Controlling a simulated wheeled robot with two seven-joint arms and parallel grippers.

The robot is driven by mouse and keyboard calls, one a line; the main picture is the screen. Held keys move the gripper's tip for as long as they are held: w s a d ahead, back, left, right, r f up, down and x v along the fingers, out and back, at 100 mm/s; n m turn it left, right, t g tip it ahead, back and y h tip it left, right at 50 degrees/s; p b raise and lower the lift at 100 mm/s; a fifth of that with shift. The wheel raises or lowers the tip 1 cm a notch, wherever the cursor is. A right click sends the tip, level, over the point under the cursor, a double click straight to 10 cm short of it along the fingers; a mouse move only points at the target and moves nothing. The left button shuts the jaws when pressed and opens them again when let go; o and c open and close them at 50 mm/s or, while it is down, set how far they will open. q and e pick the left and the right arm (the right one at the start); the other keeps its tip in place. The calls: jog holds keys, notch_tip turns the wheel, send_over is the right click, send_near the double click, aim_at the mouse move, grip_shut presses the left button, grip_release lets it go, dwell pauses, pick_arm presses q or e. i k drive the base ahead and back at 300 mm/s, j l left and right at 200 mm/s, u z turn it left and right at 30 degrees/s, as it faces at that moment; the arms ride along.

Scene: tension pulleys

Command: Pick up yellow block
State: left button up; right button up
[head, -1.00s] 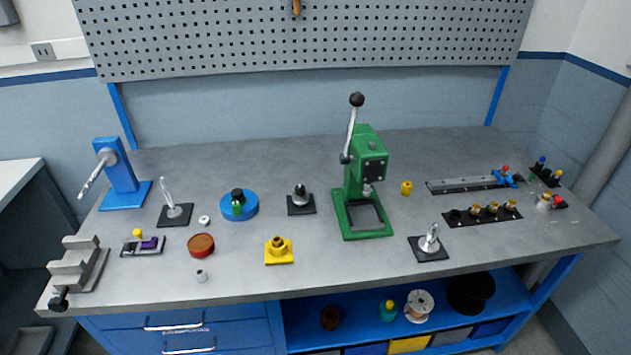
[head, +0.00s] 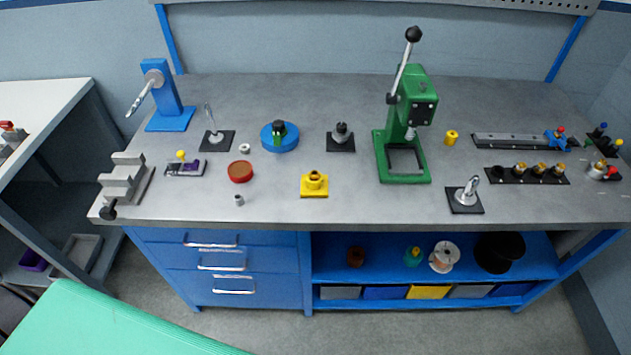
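A yellow block (head: 314,184) with a square base and a round raised collar sits upright near the front middle of the grey workbench top (head: 275,205). A small yellow cylinder (head: 451,137) stands on the bench to the right of the green press. Neither of my grippers shows in the head view, and nothing touches the yellow block.
A green lever press (head: 405,120) stands right of the block. A red round piece (head: 240,171), a blue round fixture (head: 279,137) and a black-based part (head: 341,138) lie around it. A grey stepped fixture (head: 126,182) is at the left edge. The bench front near the block is clear.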

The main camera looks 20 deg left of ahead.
aim_at(309, 188)
jog(key=i+l+u, duration=0.15)
jog(key=i+l, duration=0.2)
jog(key=i+l+u, duration=0.2)
jog(key=i+l, duration=0.15)
jog(key=l, duration=0.15)
jog(key=i+l+u, duration=0.15)
jog(key=i+l, duration=0.15)
jog(key=l, duration=0.2)
